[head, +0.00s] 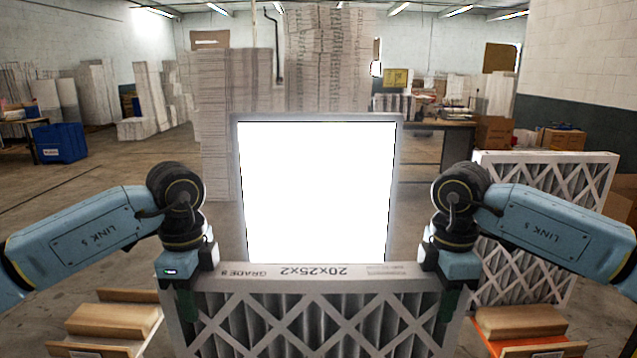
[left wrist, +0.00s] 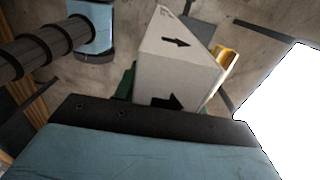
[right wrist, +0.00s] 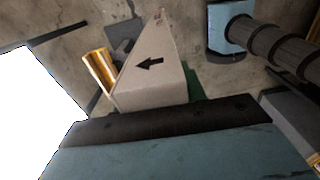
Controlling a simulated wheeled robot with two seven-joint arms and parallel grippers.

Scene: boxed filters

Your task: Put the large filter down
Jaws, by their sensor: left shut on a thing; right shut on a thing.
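The large filter (head: 300,272) is a white-framed pleated panel marked 20x25x2, held upright in front of me at the bottom middle of the head view. My left gripper (head: 186,290) is shut on its left end. My right gripper (head: 446,292) is shut on its right end. The filter's end with a black arrow shows in the left wrist view (left wrist: 178,75) and in the right wrist view (right wrist: 152,80). The filter's lower edge is out of the head view, so I cannot tell whether it touches anything.
A bright white panel (head: 316,190) stands behind the filter. Another pleated filter (head: 590,175) stands upright at right. Wooden blocks lie at lower left (head: 112,320) and lower right (head: 520,320). A blue bin (head: 60,143) and tall stacks (head: 330,60) stand further back. Open floor (head: 80,220) shows at left.

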